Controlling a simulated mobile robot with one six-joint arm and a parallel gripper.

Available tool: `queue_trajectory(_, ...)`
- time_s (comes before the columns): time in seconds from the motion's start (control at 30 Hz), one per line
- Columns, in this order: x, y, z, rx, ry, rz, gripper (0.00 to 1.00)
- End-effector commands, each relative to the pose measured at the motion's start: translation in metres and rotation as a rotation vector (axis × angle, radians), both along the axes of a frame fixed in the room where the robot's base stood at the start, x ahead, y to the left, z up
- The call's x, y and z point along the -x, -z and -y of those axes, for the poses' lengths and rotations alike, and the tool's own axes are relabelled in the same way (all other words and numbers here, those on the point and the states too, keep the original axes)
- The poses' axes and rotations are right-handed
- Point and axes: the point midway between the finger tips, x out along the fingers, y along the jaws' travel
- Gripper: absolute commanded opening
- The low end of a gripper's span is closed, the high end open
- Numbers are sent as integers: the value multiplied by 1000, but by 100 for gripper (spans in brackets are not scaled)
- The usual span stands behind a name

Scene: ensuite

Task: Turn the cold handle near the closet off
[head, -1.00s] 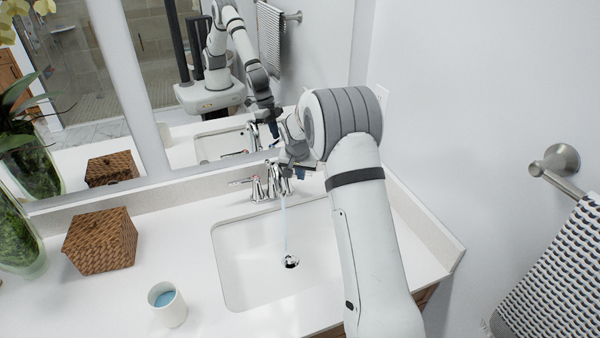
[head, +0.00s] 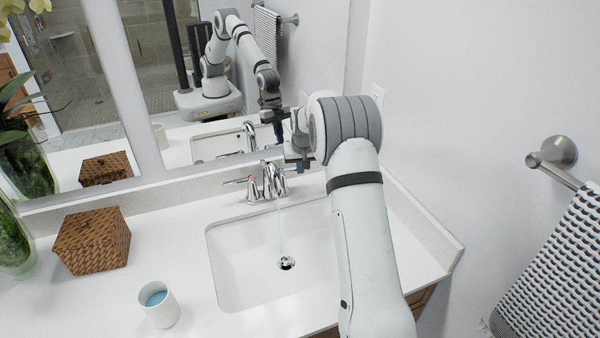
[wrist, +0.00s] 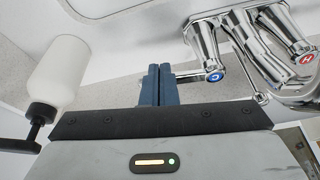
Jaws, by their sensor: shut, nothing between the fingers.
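The chrome faucet (head: 267,183) stands behind the sink, and a thin stream of water (head: 281,228) falls from it. Its cold handle (wrist: 213,74) carries a blue C mark, and its lever points left in the wrist view. The hot handle (wrist: 306,58) has a red H mark. My gripper (wrist: 157,72) is shut and empty, its blue fingertips beside the lever's end. I cannot tell whether they touch. In the head view, my gripper (head: 298,162) is right of the faucet, partly hidden by my arm.
The white sink (head: 225,265) is set in the counter. A cup of blue liquid (head: 159,305) and a wicker box (head: 92,240) stand left. A mirror (head: 300,60) rises behind. A white bottle (wrist: 60,70) shows in the wrist view. A towel on a bar (head: 550,270) hangs right.

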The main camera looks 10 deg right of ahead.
Motion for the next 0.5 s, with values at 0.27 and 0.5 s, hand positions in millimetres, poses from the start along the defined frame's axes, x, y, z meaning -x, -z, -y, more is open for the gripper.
queue_trajectory(0.27,-6,0,5,1,4,0,0)
queue_trajectory(0.5,-7,0,5,0,5,0,0)
